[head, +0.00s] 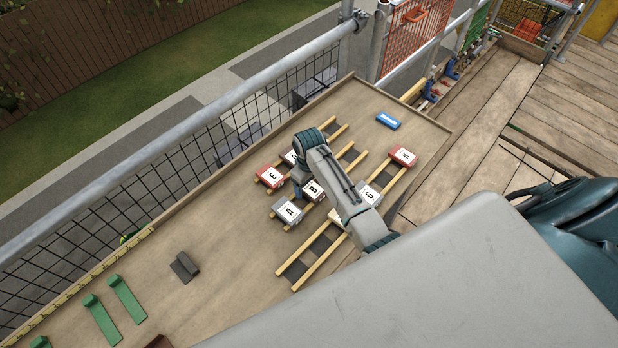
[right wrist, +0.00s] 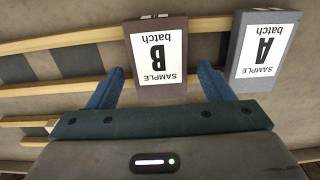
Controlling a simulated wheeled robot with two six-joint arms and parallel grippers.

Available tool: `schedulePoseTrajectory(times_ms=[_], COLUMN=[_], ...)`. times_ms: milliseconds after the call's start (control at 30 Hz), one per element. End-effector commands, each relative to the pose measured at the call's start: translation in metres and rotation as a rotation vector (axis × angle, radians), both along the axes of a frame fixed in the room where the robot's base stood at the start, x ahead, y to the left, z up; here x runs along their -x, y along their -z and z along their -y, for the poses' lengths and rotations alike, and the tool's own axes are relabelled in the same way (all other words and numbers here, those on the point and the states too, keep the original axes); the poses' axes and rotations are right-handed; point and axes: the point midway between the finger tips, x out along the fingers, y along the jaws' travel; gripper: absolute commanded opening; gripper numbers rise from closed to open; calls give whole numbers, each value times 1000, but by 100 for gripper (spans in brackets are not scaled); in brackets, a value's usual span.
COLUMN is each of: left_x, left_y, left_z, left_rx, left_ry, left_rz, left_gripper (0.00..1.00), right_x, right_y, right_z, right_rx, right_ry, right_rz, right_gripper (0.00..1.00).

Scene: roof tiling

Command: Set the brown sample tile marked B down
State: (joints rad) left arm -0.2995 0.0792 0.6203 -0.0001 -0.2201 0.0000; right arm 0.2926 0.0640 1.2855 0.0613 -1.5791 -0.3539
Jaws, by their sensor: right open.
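The brown sample tile marked B (right wrist: 156,62) lies across the wooden battens (right wrist: 70,90) in the right wrist view, its label upside down there. It also shows in the head view (head: 313,190), partly covered by my arm. My right gripper (right wrist: 160,76) is open, with one blue finger on each side of the tile's near end; I cannot tell whether either finger touches it. In the head view the right gripper (head: 299,180) is mostly hidden behind its wrist. My left gripper is not in view.
Grey tile A (right wrist: 264,52) lies close beside the right-hand finger. Red tile E (head: 270,176), tile G (head: 369,194) and red tile H (head: 403,156) lie on battens nearby. A blue object (head: 388,121) and a dark block (head: 184,267) lie on the board. The board between the block and battens is clear.

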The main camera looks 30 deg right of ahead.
Motion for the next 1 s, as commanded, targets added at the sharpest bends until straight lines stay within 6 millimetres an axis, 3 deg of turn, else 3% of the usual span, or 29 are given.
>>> schedulePoseTrajectory(times_ms=[167,633,800,1000], left_x=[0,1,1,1], left_y=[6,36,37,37], left_z=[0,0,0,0], left_rx=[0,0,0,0], left_ry=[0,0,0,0], left_rz=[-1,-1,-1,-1], left_gripper=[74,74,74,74], right_x=[-1,-1,0,0], right_y=[-18,-112,-125,-127], right_z=[0,0,0,0], right_rx=[0,0,1,0], right_ry=[0,0,0,0], right_rz=[5,4,1,0], right_gripper=[74,74,74,74])
